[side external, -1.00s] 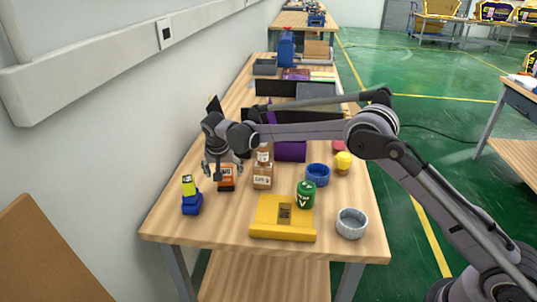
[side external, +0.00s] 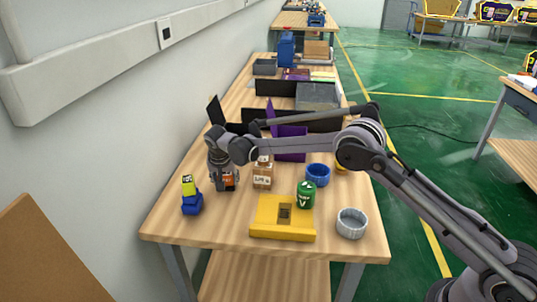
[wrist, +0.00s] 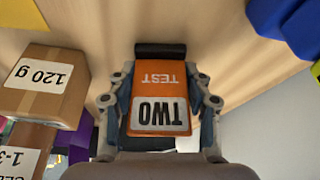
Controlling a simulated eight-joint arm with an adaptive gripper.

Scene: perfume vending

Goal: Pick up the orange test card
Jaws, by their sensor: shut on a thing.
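The orange test card (wrist: 158,85) reads "TEST" and "TWO" upside down in the wrist view. A black bar (wrist: 160,50) shows along its far edge. My gripper (wrist: 160,105) has a finger on each side of the card and is shut on it. In the side view the gripper (side external: 225,182) is low at the left of the table, and part of the orange card (side external: 230,179) shows between its fingers. The fingers hide the rest of the card there, and I cannot tell if it touches the table.
Cardboard boxes (side external: 262,177) stand just right of my gripper. A yellow card on a blue stand (side external: 191,204) is to the left. A yellow block (side external: 267,227), green can (side external: 305,196), blue bowl (side external: 317,174) and grey bowl (side external: 351,223) are further right. The wall is close on the left.

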